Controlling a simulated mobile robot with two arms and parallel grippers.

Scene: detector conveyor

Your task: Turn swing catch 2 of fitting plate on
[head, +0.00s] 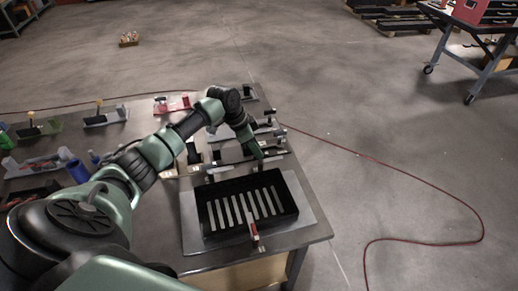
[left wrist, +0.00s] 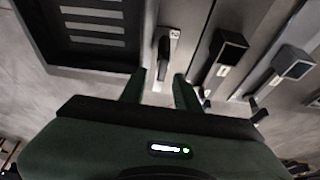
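A black slotted tray (head: 285,190) sits on a grey plate (head: 192,232) near the table's right end; the tray also shows in the left wrist view (left wrist: 95,57). A catch with a red and white lever (head: 253,234) stands at its front edge. In the left wrist view a dark lever on a light strip (left wrist: 164,48), beside the tray, lies just ahead of my left gripper (left wrist: 160,90). The fingers are apart with nothing between them. In the head view my left gripper (head: 258,154) is at the tray's far edge, partly hiding what lies there. My right gripper is out of view.
Behind the tray, long fixtures with dark blocks (left wrist: 228,50) stand close beside the left gripper. More fixtures, a red one (head: 172,104) and a blue cylinder (head: 78,171), are on the table's left. A red cable (head: 400,170) lies on the floor.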

